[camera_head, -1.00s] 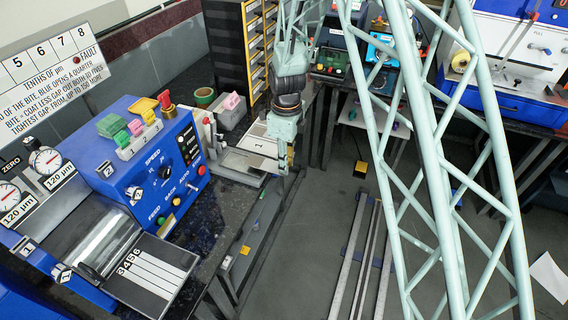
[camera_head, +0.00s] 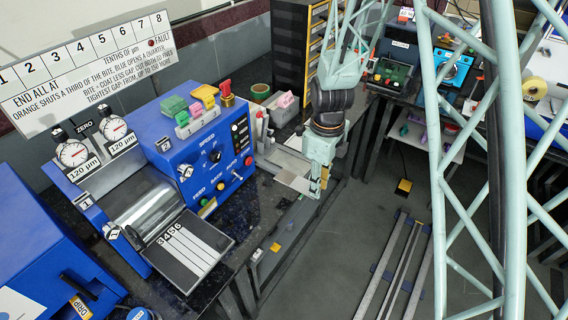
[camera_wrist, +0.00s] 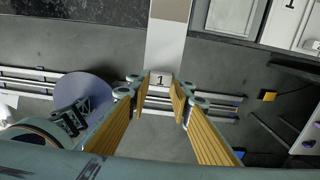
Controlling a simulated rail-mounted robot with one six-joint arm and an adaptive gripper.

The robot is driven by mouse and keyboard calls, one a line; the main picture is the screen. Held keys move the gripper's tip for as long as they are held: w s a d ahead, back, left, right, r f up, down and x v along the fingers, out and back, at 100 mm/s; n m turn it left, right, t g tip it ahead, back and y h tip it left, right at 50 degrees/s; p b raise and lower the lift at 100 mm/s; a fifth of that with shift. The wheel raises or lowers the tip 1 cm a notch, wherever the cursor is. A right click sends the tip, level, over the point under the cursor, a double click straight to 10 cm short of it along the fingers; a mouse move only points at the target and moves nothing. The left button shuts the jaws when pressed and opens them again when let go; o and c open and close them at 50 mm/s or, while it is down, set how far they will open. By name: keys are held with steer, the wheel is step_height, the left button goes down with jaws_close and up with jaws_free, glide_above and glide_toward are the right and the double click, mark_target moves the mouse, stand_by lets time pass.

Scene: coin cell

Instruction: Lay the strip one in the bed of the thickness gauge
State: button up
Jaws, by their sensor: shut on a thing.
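Strip one (camera_wrist: 165,50) is a pale flat strip with a brownish-grey band and a black "1" at its near end. My gripper (camera_wrist: 159,93) is shut on that numbered end, and the rest of the strip sticks out ahead in the wrist view. In the head view my gripper (camera_head: 317,190) hangs beside the bench edge, with the pale strip (camera_head: 293,181) reaching left towards the bench. A grey recessed plate (camera_wrist: 232,15) and a white plate marked "1" (camera_wrist: 288,22) lie right of the strip. I cannot tell which part is the thickness gauge's bed.
A blue machine (camera_head: 190,140) with a roller, dials and knobs stands on the dark bench. Its front plate (camera_head: 195,248) carries several numbered strips. Drawers (camera_head: 292,45) stand behind. Floor rails (camera_head: 400,265) lie below, and the floor beside my gripper is open.

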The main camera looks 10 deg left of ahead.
stand_by(0.4)
glide_above(306, 169)
steer(key=shift+d+f+b, duration=0.1)
steer(key=shift+f+b, duration=0.3)
steer(key=shift+f, duration=0.35)
steer(key=shift+f, duration=0.1)
steer(key=shift+f+b, duration=0.3)
steer(key=shift+f, duration=1.35)
steer(key=shift+f, duration=0.2)
steer(key=o, duration=0.7)
steer(key=shift+o, duration=0.2)
steer(key=shift+r, duration=0.15)
step_height(306, 169, up, 12)
steer(key=p, duration=0.1)
steer(key=shift+p, duration=0.3)
